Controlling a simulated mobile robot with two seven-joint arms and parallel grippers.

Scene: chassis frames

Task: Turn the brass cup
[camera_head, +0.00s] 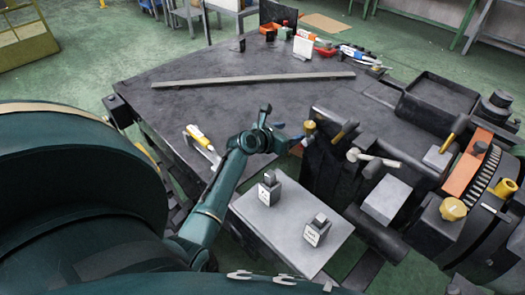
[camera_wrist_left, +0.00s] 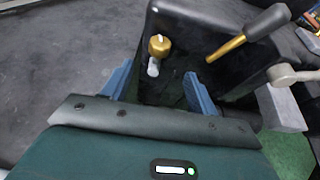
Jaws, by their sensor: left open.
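The brass cup (camera_head: 310,126) is a small gold-coloured round part on the near left face of the dark machine (camera_head: 335,165). In the left wrist view the brass cup (camera_wrist_left: 159,46) shows between and just beyond the blue fingertips, with a pale grey stub below it. My left gripper (camera_head: 291,131) is open, just left of the cup in the head view. In the left wrist view my left gripper (camera_wrist_left: 159,72) has its fingers spread wide with nothing between them; I cannot tell any contact with the cup. My right gripper does not show.
A brass-shafted lever (camera_wrist_left: 242,38) and a pale-headed lever (camera_head: 375,157) stick out right of the cup. A grey plate with two small labelled blocks (camera_head: 255,222) lies below the arm. A long bar (camera_head: 250,80) lies on the dark table, which is mostly clear.

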